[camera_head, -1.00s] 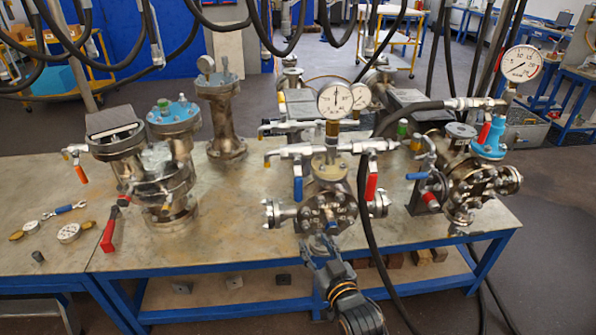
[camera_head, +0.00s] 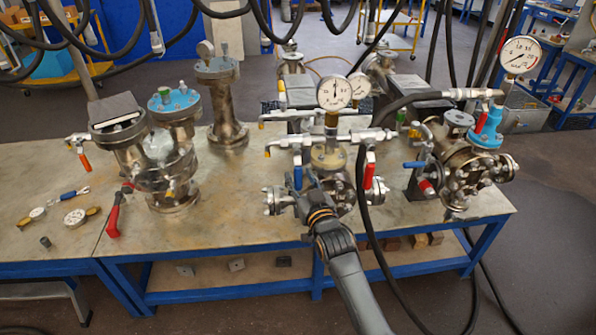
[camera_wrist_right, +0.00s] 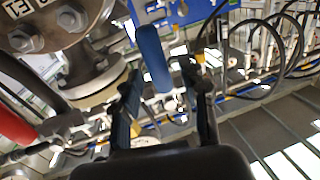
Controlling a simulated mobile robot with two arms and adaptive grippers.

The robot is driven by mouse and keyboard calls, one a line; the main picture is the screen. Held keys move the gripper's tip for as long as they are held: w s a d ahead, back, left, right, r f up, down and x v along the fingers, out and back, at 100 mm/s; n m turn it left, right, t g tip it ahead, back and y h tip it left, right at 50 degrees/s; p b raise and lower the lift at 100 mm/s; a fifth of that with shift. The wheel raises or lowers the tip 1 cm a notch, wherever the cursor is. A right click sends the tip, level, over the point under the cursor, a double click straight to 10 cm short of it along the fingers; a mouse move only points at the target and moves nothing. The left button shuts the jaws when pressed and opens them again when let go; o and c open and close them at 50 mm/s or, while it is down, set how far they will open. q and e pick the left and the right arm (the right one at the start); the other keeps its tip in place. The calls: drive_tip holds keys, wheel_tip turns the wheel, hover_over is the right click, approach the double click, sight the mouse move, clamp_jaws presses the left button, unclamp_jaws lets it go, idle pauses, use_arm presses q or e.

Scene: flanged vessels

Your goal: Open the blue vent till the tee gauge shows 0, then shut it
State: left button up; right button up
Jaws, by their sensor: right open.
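The blue vent lever (camera_head: 298,177) hangs down from the left end of the tee's valve pipe on the middle vessel. In the right wrist view the blue lever (camera_wrist_right: 151,55) shows large, its lower end between my fingertips or just beyond them. My right gripper (camera_head: 303,192) is at this lever, partly hidden by its own wrist; in the wrist view the gripper (camera_wrist_right: 163,88) is open, with a finger on each side. The tee gauge (camera_head: 334,93) is a white dial above the pipe. Its needle points roughly upward; the numbers are too small to read. My left gripper is out of view.
A red lever (camera_head: 369,176) hangs from the right end of the same pipe, near a black hose (camera_head: 361,215). A second gauge (camera_head: 522,55) tops the right-hand vessel. A cluster of flanged vessels (camera_head: 172,150) stands left. Bare bench (camera_head: 240,215) lies between.

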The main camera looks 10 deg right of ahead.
drive_tip(key=shift+w+a, duration=0.2)
drive_tip(key=shift+w, duration=0.9)
clamp_jaws()
